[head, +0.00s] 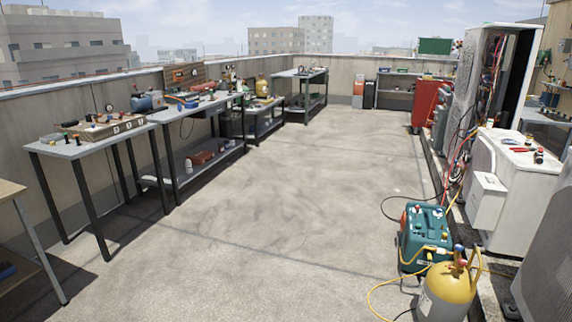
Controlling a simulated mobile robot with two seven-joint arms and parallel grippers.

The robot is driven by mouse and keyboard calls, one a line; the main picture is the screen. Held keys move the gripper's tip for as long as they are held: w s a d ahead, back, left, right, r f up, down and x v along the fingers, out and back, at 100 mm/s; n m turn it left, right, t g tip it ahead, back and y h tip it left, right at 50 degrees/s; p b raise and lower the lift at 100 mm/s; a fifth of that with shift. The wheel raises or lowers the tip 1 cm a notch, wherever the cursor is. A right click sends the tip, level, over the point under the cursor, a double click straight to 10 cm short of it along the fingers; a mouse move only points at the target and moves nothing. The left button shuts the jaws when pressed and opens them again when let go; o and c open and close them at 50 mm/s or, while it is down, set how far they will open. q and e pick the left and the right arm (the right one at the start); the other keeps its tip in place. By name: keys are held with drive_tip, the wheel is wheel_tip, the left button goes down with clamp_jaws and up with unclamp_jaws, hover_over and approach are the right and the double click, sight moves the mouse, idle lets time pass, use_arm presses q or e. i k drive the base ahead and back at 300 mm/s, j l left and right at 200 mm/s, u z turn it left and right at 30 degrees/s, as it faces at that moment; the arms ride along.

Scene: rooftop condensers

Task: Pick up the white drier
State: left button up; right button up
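I cannot make out a white drier with certainty at this distance. A small white upright object (188,167) stands on the lower shelf of a left workbench, beside an orange-red item (200,157); it is too small to identify. Small tools and parts (524,149) lie on top of the white condenser unit (520,185) at the right, also too small to tell apart. Neither of my grippers shows in the head view.
Workbenches (85,145) with tools line the left wall. A teal machine (425,238) and a yellow-topped cylinder (447,284) with hoses stand on the floor at the lower right. An open tall unit (490,80) stands behind the condenser. The middle floor (280,190) is clear.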

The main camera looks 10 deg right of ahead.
sight(490, 123)
drive_tip(key=i+z, duration=0.2)
drive_tip(key=i, duration=0.5)
drive_tip(key=i+j+z, duration=0.2)
drive_tip(key=i, duration=0.45)
drive_tip(key=i+l+z, duration=0.1)
drive_tip(key=i+z, duration=1)
drive_tip(key=i+l+z, duration=0.1)
drive_tip(key=i+z, duration=0.15)
drive_tip(key=i, duration=0.15)
drive_tip(key=i+z, duration=0.3)
drive_tip(key=i, duration=0.05)
